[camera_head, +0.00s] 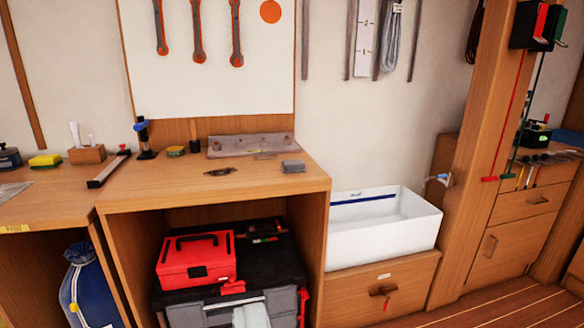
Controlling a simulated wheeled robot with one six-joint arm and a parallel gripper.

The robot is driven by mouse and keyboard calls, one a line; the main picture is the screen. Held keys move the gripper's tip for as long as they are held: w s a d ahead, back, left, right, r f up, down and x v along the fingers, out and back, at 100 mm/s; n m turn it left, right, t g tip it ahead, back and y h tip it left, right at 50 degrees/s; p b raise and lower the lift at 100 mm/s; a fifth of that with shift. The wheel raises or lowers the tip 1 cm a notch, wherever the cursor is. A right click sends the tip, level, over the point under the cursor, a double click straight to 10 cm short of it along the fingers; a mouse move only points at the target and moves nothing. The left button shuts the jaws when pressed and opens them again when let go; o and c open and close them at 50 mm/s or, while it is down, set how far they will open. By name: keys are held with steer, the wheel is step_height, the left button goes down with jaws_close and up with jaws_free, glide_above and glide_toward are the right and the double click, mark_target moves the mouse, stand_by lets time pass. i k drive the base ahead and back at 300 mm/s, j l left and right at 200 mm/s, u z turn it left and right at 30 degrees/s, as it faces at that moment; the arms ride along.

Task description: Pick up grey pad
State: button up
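A small grey block-like pad (293,166) lies on the wooden workbench top (230,185), near its right edge. It looks apart from the things around it. My gripper is not in view, so I cannot see whether it is open or shut.
A dark flat tool (223,171) lies left of the pad, and a long grey rack (250,146) stands behind it. A blue-topped tool (142,138) stands further left. A red toolbox (196,260) sits under the bench. The bench front is clear.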

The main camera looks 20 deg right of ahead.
mark_target(297, 165)
steer(key=i+l, duration=1.05)
steer(key=i, duration=0.25)
